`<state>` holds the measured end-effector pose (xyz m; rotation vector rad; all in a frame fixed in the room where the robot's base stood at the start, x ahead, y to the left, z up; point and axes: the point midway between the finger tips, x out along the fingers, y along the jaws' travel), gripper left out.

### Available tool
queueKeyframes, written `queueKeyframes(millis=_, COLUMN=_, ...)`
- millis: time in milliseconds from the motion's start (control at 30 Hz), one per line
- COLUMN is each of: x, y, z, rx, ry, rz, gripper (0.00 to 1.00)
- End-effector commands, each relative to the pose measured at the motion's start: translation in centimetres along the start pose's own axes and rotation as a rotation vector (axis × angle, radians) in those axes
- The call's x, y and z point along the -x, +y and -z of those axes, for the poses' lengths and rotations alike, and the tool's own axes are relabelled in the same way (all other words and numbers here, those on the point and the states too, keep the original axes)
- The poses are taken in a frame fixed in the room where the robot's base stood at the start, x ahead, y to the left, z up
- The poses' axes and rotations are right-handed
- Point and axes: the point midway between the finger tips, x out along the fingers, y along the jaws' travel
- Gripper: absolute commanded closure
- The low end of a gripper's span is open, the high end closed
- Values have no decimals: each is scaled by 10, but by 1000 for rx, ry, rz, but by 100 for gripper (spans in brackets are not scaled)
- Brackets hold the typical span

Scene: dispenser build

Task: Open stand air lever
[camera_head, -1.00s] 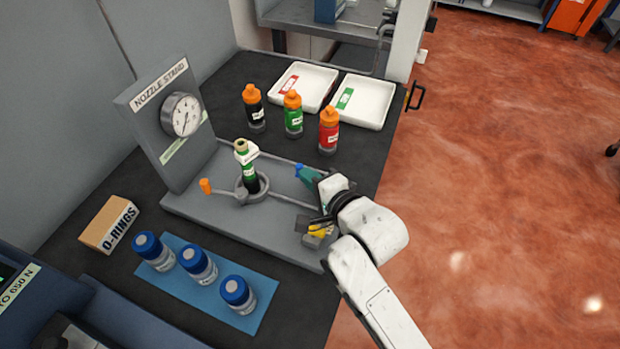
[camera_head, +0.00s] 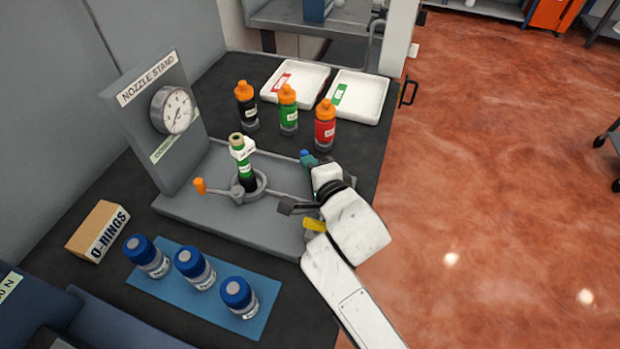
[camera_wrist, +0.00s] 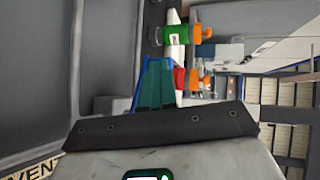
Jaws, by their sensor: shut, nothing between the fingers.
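The nozzle stand (camera_head: 226,222) is a grey base with an upright panel and a round gauge (camera_head: 172,110). A yellow lever (camera_head: 315,225) sits at the base's right front end, partly hidden by my arm; I take it to be the air lever. An orange-knobbed lever (camera_head: 200,186) juts left from the ring around an upright green nozzle bottle (camera_head: 244,165). My gripper (camera_head: 307,157), with teal, blue-edged fingers, is shut and empty beyond the yellow lever, over the base's right end. Its fingers also show in the wrist view (camera_wrist: 156,82).
Black, green and red bottles (camera_head: 325,126) with orange caps stand behind the stand, before two white trays (camera_head: 357,112). Blue-capped jars (camera_head: 238,294) stand on a blue mat (camera_head: 172,289) in front. An O-rings box (camera_head: 97,232) is at left.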

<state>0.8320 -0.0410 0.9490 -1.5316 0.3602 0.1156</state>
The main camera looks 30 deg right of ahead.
Motion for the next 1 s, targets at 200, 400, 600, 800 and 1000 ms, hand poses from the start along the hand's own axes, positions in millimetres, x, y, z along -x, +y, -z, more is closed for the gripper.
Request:
queueKeyframes(millis=200, x=-8, y=2, z=-4, rx=-39, ry=115, rz=6, gripper=100)
queueKeyframes(millis=400, x=-12, y=0, z=2, rx=-47, ry=122, rz=8, gripper=100)
queueKeyframes(millis=600, x=-16, y=-3, z=7, rx=-44, ry=118, rz=8, gripper=100)
queueKeyframes(millis=800, x=-17, y=-5, z=11, rx=-42, ry=121, rz=4, gripper=100)
queueKeyframes(millis=1000, x=-17, y=-6, z=11, rx=-43, ry=122, rz=4, gripper=100)
